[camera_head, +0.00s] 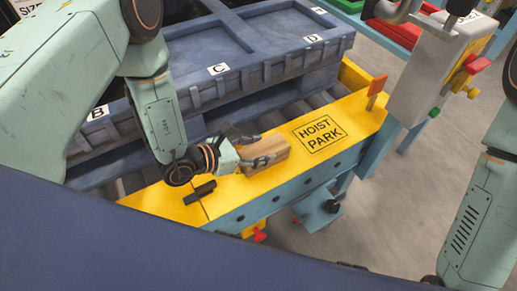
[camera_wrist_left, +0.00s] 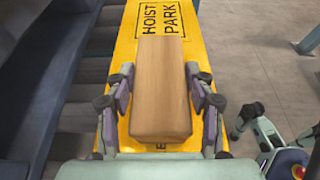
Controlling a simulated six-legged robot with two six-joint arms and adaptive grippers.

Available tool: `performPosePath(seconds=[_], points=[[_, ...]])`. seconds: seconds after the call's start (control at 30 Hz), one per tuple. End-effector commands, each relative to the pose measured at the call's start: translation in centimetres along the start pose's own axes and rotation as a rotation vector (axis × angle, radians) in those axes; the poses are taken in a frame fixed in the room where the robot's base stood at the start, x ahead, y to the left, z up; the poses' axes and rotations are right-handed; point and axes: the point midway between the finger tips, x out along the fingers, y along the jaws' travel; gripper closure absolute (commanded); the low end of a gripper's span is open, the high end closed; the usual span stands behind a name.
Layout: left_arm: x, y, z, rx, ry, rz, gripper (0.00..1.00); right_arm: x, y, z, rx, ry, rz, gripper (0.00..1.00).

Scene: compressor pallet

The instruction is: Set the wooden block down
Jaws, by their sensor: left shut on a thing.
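The wooden block (camera_head: 268,152) is a plain tan bar at the yellow surface marked HOIST PARK. My left gripper (camera_head: 258,160) is shut on the block, with fingers on both of its long sides. In the left wrist view the block (camera_wrist_left: 161,85) lies lengthwise between the fingers of the left gripper (camera_wrist_left: 160,100), its far end by the HOIST PARK label. I cannot tell whether the block touches the yellow surface (camera_head: 230,190).
A blue-grey pallet (camera_head: 255,50) with compartments labelled B, C and D lies behind the yellow surface. A grey control box (camera_head: 430,75) with coloured knobs stands at the right. A small orange flag (camera_head: 377,86) stands at the yellow surface's far right end. The yellow area around the label is clear.

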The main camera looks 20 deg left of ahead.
Motion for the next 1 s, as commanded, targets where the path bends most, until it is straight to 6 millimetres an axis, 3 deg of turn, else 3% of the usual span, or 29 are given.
performPosePath(seconds=[0.13,0.17,0.4,0.83,1.0], points=[[0.1,0.0,-0.3,0.000,-0.001,0.000,0.85,0.3,0.0,0.0,0.000,0.000,0.000,1.00],[0.1,0.0,-0.4,0.000,0.000,0.000,0.45,0.4,0.0,0.0,0.000,0.000,0.000,1.00],[0.1,0.0,-0.3,0.000,0.000,0.000,0.25,0.3,0.0,0.0,0.000,0.000,0.000,1.00],[-0.1,0.0,0.2,0.000,0.000,0.000,0.23,-0.2,0.0,0.0,0.000,0.000,0.000,1.00],[-2.7,0.1,0.2,-0.007,0.000,0.005,0.23,-1.2,0.0,0.0,0.000,0.000,0.000,1.00]])
